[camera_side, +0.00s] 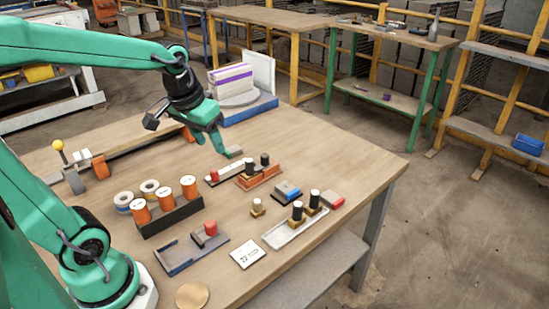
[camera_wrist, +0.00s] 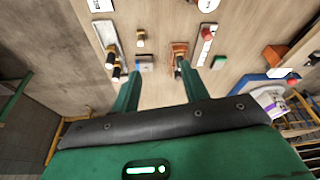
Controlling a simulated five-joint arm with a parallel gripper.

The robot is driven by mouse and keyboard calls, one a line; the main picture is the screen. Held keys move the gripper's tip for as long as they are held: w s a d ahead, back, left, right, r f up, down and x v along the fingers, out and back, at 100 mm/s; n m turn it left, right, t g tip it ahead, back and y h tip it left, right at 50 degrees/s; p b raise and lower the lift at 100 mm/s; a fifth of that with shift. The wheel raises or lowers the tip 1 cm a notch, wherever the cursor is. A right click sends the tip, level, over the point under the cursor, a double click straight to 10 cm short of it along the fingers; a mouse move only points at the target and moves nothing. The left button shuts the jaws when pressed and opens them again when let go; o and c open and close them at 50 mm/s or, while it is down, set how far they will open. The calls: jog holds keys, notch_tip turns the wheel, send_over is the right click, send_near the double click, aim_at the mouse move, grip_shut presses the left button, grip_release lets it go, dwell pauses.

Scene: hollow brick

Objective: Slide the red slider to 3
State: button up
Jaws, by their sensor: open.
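A small red block (camera_side: 214,175), which looks like the red slider, sits near the left end of a narrow pale strip (camera_side: 228,169) on the table. Any numbers on the strip are too small to read in the side view. In the wrist view the red block (camera_wrist: 208,31) shows at the upper end of the white strip (camera_wrist: 202,50), right of centre. My gripper (camera_side: 209,149) is open and empty above the table, behind the strip in the side view. In the wrist view its two green fingers (camera_wrist: 161,84) are spread apart, with the strip just beyond the right finger.
An orange tray with black-topped pegs (camera_side: 258,178) stands right beside the strip. A black rack with orange cylinders (camera_side: 170,217) is to the left. A blue-grey tray with another red block (camera_side: 193,253), a white card (camera_side: 248,254) and a pale tray with pegs (camera_side: 285,235) are nearer.

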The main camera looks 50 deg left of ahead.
jog(key=w+a+f+n+g, duration=0.2)
jog(key=w+a+f, duration=0.4)
jog(key=a, duration=0.2)
jog(key=n+g, duration=0.2)
send_over(214, 170)
jog(key=shift+h, duration=0.3)
notch_tip(214, 170, down, 8)
jog(key=shift+r, duration=0.25)
jog(key=shift+f, duration=3.9)
grip_shut()
